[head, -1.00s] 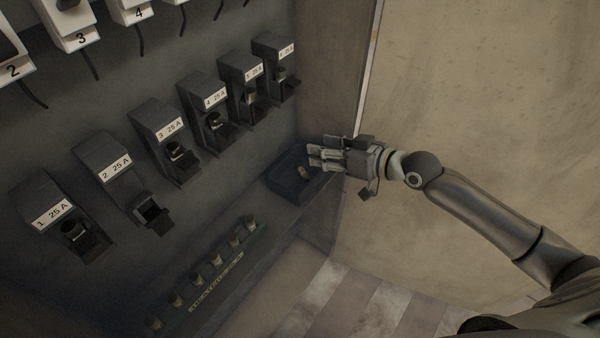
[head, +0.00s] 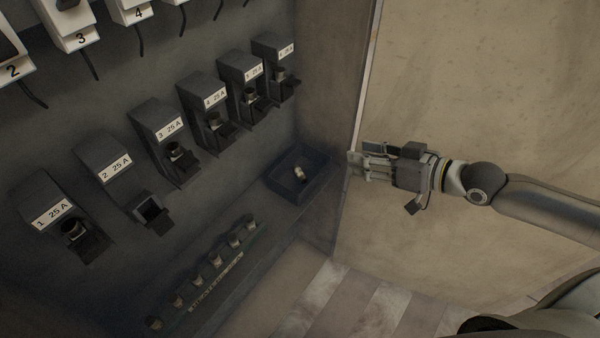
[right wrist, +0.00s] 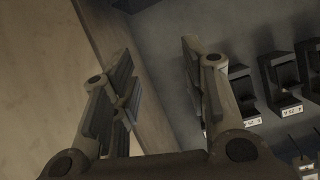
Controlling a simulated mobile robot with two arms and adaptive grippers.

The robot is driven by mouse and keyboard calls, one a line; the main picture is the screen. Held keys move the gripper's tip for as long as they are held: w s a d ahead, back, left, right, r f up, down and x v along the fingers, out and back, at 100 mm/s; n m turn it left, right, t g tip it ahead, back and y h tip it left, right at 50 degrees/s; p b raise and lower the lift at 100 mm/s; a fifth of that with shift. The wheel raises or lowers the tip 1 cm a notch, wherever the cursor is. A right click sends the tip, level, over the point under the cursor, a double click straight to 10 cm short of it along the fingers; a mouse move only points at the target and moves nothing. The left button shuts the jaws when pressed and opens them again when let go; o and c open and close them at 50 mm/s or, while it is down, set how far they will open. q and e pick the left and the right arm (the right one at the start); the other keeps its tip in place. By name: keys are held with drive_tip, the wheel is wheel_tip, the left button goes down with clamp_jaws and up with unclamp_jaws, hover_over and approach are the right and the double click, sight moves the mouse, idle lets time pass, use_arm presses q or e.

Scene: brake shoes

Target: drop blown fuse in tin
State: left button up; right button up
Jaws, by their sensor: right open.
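The dark blue tin (head: 284,184) stands on the ledge at the panel's right end in the head view. The fuse (head: 299,174), small and pale with a dark part, lies inside it. My right gripper (head: 356,163) is to the right of the tin, apart from it, near the panel's side edge. It is open, and the right wrist view (right wrist: 158,75) shows nothing between its fingers. My left gripper is in neither view.
A row of dark fuse holders labelled 25 A (head: 159,130) runs along the panel. Holder 2 (head: 110,168) has its lid hanging down and looks empty. A rack of several upright fuses (head: 215,265) stands below. White numbered units (head: 75,22) hang above. The tan wall at right is clear.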

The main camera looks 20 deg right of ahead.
drive_tip(key=shift+s+r, duration=0.2)
drive_tip(key=shift+s, duration=0.15)
idle(0.3)
